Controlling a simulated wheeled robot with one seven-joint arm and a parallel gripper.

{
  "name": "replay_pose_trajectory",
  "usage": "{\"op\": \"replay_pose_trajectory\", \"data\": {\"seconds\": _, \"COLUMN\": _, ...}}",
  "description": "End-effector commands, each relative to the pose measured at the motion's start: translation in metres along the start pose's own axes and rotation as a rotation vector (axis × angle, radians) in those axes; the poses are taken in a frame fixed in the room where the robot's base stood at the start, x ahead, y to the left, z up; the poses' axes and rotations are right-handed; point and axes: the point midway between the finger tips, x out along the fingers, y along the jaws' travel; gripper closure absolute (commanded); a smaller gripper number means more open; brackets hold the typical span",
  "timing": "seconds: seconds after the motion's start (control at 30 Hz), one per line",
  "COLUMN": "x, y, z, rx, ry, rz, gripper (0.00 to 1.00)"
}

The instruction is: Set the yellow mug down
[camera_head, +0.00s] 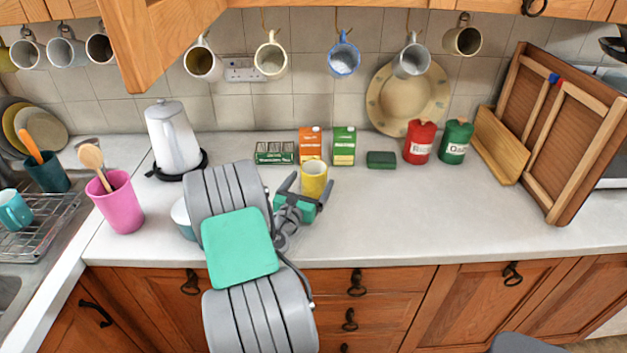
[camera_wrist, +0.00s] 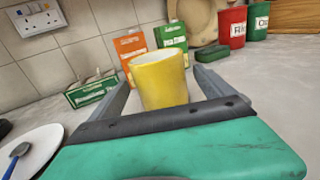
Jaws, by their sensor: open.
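The yellow mug (camera_head: 314,178) stands upright on the pale worktop (camera_head: 420,205), in front of the orange and green cartons. It also shows in the wrist view (camera_wrist: 158,80), between the two fingers. My gripper (camera_head: 309,188) is open, with one finger on each side of the mug. The mug's base is partly hidden by the gripper.
A red canister (camera_head: 419,141) and a green canister (camera_head: 455,141) are further right. A white kettle (camera_head: 174,138) stands left. The worktop right of the mug is clear.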

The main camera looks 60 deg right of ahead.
Motion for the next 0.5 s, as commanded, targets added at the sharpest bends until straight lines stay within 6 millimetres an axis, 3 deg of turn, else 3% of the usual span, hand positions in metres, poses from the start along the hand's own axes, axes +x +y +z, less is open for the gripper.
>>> {"op": "replay_pose_trajectory", "data": {"seconds": 0.2, "x": 0.035, "y": -0.002, "z": -0.001, "rx": 0.001, "ry": 0.000, "rz": -0.004, "gripper": 0.08}}
{"op": "replay_pose_trajectory", "data": {"seconds": 0.43, "x": 0.037, "y": -0.002, "z": -0.002, "rx": 0.001, "ry": 0.000, "rz": -0.004, "gripper": 0.08}}
{"op": "replay_pose_trajectory", "data": {"seconds": 0.5, "x": 0.037, "y": -0.003, "z": -0.002, "rx": 0.001, "ry": 0.000, "rz": -0.005, "gripper": 0.14}}
